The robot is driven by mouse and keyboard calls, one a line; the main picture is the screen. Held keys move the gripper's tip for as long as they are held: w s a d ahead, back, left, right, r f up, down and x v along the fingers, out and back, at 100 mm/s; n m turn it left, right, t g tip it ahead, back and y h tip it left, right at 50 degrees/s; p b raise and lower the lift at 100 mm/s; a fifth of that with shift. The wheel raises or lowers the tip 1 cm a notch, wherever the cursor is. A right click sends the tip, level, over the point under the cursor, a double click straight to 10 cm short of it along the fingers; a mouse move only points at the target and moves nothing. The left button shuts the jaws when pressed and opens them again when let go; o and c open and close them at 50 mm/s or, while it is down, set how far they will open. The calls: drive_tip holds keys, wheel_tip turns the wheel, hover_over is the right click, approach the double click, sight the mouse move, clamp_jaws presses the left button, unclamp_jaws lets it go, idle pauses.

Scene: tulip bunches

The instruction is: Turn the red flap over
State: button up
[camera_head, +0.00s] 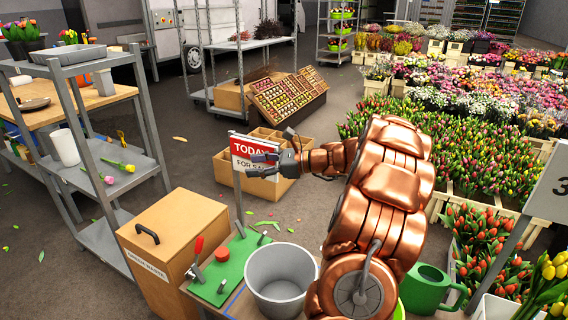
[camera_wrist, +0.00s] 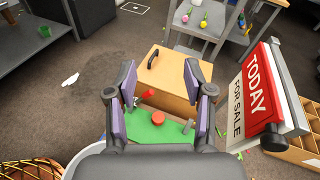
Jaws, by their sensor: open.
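The red flap (camera_head: 245,146) reads TODAY and sits along the top of a white FOR SALE board (camera_wrist: 236,107) on a grey post. In the wrist view the flap (camera_wrist: 258,82) is at the right, along a metal bar with a black end. My gripper (camera_head: 252,165) is open and empty. In the head view its fingers overlap the right part of the sign and hide some of the lettering. In the wrist view the fingers (camera_wrist: 160,82) are spread, with the sign outside them to the right; I see no contact.
Below are a green board (camera_head: 225,270) with a red button and lever, a brown box (camera_head: 172,235) with a black handle, and a grey bucket (camera_head: 280,275). A grey shelf (camera_head: 105,150) stands left. A cardboard crate (camera_head: 225,165) is behind the sign; tulips fill the right.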

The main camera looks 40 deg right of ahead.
drive_tip(key=s+d+f+m+t+h+b, duration=0.1)
drive_tip(key=s+d+f+m+t+h, duration=0.15)
drive_tip(key=d, duration=0.55)
drive_tip(key=s+d+f+m+t+h+b, duration=0.1)
drive_tip(key=d+m+t+h, duration=0.15)
drive_tip(key=d, duration=0.55)
drive_tip(key=w+a+g+y, duration=0.1)
drive_tip(key=w+a, duration=0.1)
drive_tip(key=w, duration=0.5)
drive_tip(key=shift+m, duration=0.3)
drive_tip(key=shift+r, duration=0.1)
drive_tip(key=shift+c, duration=0.3)
clamp_jaws()
